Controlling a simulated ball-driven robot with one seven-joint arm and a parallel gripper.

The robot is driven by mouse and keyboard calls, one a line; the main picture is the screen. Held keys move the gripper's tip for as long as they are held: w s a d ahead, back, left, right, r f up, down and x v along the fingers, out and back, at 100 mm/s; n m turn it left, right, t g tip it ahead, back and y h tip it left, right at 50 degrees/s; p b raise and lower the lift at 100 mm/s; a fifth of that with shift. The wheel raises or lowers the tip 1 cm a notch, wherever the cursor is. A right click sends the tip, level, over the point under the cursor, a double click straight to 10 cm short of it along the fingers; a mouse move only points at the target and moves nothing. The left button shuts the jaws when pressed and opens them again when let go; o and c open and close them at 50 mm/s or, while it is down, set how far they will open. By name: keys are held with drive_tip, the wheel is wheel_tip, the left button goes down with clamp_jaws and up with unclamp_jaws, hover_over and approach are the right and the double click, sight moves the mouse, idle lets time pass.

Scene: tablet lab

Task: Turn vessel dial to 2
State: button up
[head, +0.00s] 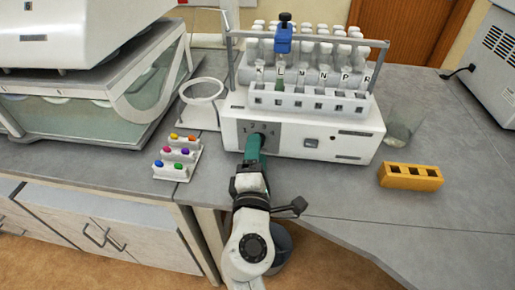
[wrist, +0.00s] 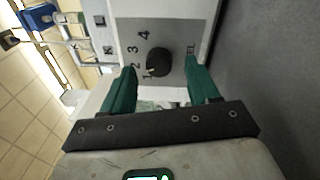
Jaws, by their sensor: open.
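The vessel dial is a round black knob (wrist: 158,62) on the grey panel of the white tablet-testing machine (head: 350,136). In the wrist view, the numbers 1 to 4 curve around it. A small light mark shows near 1, but I cannot tell the pointer's exact setting. My gripper (wrist: 159,68) has green fingers, open and empty, one on each side of the knob and apart from it. In the head view, my gripper (head: 256,147) is in front of the panel and partly hides the dial.
Several white-capped bottles and a blue clamp (head: 283,38) stand on top of the machine. A white ring stand (head: 203,90) and a rack of coloured tablets (head: 178,157) are to the left. A glass beaker (head: 402,122) and a yellow block (head: 410,177) are to the right.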

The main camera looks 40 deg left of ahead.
drive_tip(key=v, duration=0.9)
drive_tip(key=shift+s, duration=0.1)
idle(0.3)
